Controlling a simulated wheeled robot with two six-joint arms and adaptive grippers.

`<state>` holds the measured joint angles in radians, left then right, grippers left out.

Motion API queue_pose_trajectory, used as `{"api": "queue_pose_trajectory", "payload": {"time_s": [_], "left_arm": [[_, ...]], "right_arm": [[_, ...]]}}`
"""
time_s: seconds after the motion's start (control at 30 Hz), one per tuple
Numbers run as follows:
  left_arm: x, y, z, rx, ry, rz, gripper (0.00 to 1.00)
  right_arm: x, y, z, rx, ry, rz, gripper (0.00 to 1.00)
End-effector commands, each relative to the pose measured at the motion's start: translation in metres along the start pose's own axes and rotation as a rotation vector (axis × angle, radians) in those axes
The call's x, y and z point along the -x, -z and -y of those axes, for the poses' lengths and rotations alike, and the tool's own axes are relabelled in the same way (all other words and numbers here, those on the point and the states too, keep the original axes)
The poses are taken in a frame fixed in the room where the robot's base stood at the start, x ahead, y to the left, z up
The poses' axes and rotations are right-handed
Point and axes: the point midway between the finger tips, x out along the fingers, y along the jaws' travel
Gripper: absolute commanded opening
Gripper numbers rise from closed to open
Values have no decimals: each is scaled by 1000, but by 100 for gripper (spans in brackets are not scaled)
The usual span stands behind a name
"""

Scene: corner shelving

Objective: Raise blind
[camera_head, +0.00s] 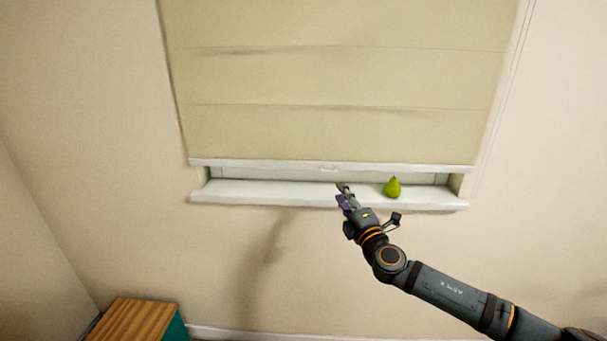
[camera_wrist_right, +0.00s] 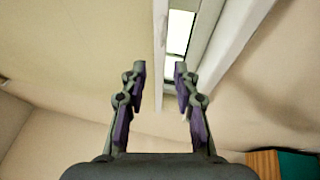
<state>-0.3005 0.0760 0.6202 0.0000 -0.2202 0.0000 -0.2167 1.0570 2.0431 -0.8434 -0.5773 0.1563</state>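The beige blind (camera_head: 330,80) hangs over the window, lowered almost to the sill, with a white bottom rail (camera_head: 260,165). A narrow gap shows below the rail. My right gripper (camera_head: 342,188) is in front of the sill, just below the rail near its middle. In the right wrist view, my right gripper (camera_wrist_right: 159,66) is open, with its two fingers apart and nothing held. There the rail (camera_wrist_right: 160,40) runs between the fingertips in the picture, with the blind cloth (camera_wrist_right: 80,50) to the left. I cannot tell how far away the rail is. My left gripper is not in view.
The white window sill (camera_head: 250,192) juts out below the blind. A green pear (camera_head: 392,188) stands on it, right of my right gripper. A wood-topped teal box (camera_head: 135,320) stands at the lower left. The wall below the sill is clear.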

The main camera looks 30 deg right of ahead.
Motion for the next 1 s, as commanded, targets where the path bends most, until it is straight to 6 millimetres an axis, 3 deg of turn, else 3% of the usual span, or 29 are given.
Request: {"api": "queue_pose_trajectory", "payload": {"time_s": [0.27, 0.4, 0.7, 1.0], "left_arm": [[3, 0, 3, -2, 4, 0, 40], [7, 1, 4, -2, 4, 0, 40], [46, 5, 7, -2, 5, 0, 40], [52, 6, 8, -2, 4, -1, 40]], "right_arm": [[-8, -1, -3, -1, -4, 5, 30], [-27, 0, -5, -10, -7, 3, 30], [-85, 1, -9, -6, -4, -1, 30], [-105, 2, -2, 1, -2, -2, 30]]}}
